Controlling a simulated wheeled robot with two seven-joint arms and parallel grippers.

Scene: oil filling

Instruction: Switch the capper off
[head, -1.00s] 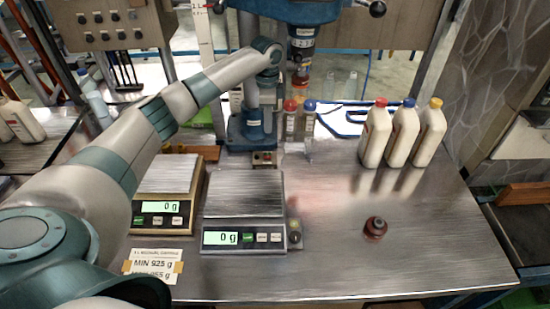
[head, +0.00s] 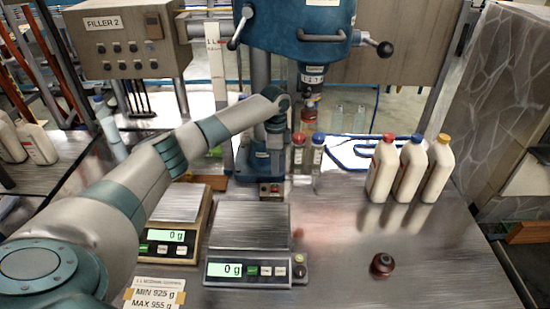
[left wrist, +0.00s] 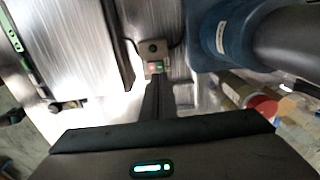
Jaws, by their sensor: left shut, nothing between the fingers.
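The capper (head: 300,30) is a blue press on a column at the back middle of the table. Its small switch box (head: 271,191), with a red and a green button, sits at the front of the blue base. In the left wrist view the switch box (left wrist: 153,52) lies just beyond my fingertips, and the buttons face me. My left gripper (head: 273,160) points down over the box, shut and empty. In the left wrist view its dark fingers (left wrist: 158,84) end close to the buttons; I cannot tell whether they touch. My right gripper is not in view.
Two scales (head: 248,270) (head: 165,236) reading 0 g stand in front of the capper. Two bottles with red and blue caps (head: 307,155) stand right of the base. Three white bottles (head: 411,170) and a brown-red cap (head: 382,265) are on the right.

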